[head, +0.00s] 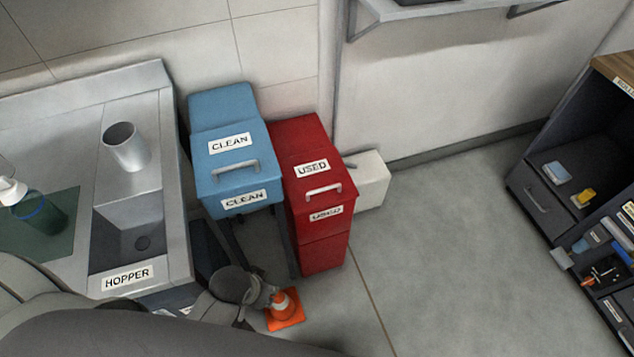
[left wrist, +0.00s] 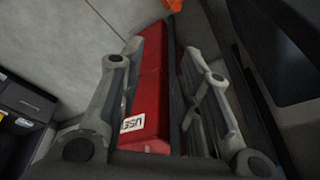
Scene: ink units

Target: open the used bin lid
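The used bin (head: 322,252) is a red box with a lid (head: 297,140), a light bar handle (head: 323,189) and USED labels on the lid and front. The lid looks shut. In the left wrist view the red bin (left wrist: 152,85) shows between the fingers, with part of a USED label (left wrist: 132,124) upside down. My left gripper (head: 266,297) is low in front of the bins, apart from the lid handle. In the left wrist view my left gripper (left wrist: 165,68) has its fingers spread, with nothing held. My right gripper is not in view.
A blue clean bin (head: 237,183) stands close to the left of the used bin. An orange cone (head: 284,306) is beside my left gripper. A steel hopper counter (head: 170,215) is at left, a white box (head: 372,182) behind the bin. Floor at right is clear up to a dark shelf (head: 575,145).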

